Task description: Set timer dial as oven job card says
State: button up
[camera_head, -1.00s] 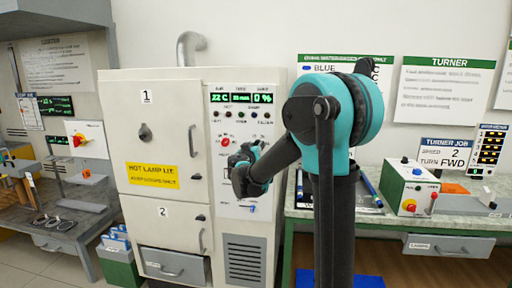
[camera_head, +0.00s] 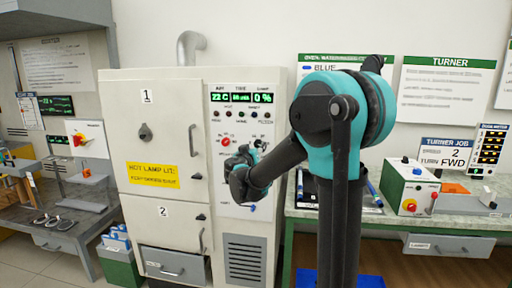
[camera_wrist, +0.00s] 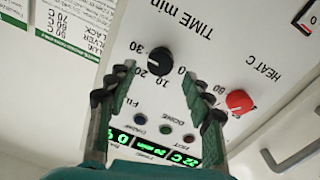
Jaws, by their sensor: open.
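The black timer dial (camera_wrist: 158,60), marked TIME min with 0, 10, 20 and 30, is on the oven's white control panel (camera_wrist: 210,60); its labels appear upside down in the wrist view. Its pointer setting is hard to read. My gripper (camera_wrist: 172,88) is open, with its fingers pointing to the panel on either side of the dial's lower part. I cannot tell if they touch it. In the head view my gripper (camera_head: 250,158) is in front of the panel and hides the dial area. The oven job card cannot be identified for certain; small text is unreadable.
A red HEAT C dial (camera_wrist: 239,101) sits beside the right finger. Several indicator lamps and a green display (camera_wrist: 150,147) are close to the fingers. A door handle (camera_head: 196,140) stands out left of the panel. A bench (camera_head: 440,225) with a turner box is at the right.

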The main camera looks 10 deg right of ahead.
jog(key=v, duration=0.9)
jog(key=shift+s, duration=0.15)
jog(key=s+d+f+m+g, duration=0.1)
jog(key=s+d+f+g, duration=0.6)
jog(key=s+d+f, duration=0.65)
jog(key=s+a+f+n+g+y, duration=0.1)
jog(key=s+a+f+g+y, duration=0.1)
jog(key=s+f, duration=0.6)
jog(key=s+a+f+n+g+y, duration=0.1)
jog(key=s+a+f+g+y, duration=0.1)
jog(key=s+f, duration=0.6)
jog(key=g+y, duration=0.1)
jog(key=y, duration=0.1)
jog(key=shift+s+a+f+y, duration=0.2)
jog(key=shift+s+f+y, duration=0.05)
jog(key=shift+s+y, duration=0.15)
